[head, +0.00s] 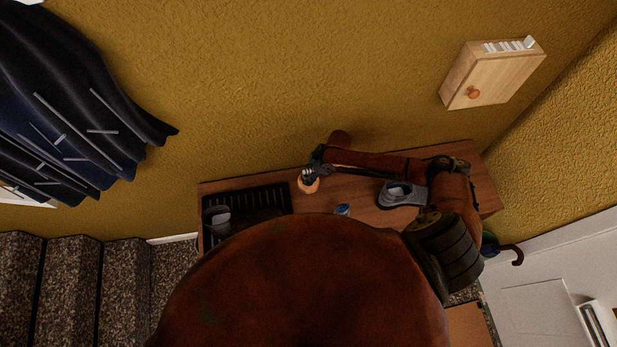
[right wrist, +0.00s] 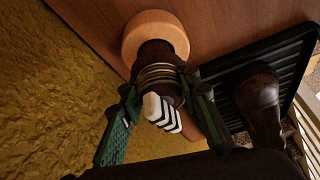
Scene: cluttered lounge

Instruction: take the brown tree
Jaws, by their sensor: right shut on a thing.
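My right gripper (head: 316,160) reaches in from the right over the wooden bench top. In the right wrist view its two green-sided fingers (right wrist: 165,112) are closed around a dark brown piece with gold rings, which I take to be the brown tree (right wrist: 157,55). It has a round tan wooden end, and a black-and-white striped part shows on the near side. In the head view its tan end (head: 308,184) shows just below the fingers. I cannot tell whether that end touches the bench. My left gripper is not in view.
The yellow wall is close behind. A wooden wall box (head: 490,75) hangs upper right; dark coats (head: 70,110) hang left.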

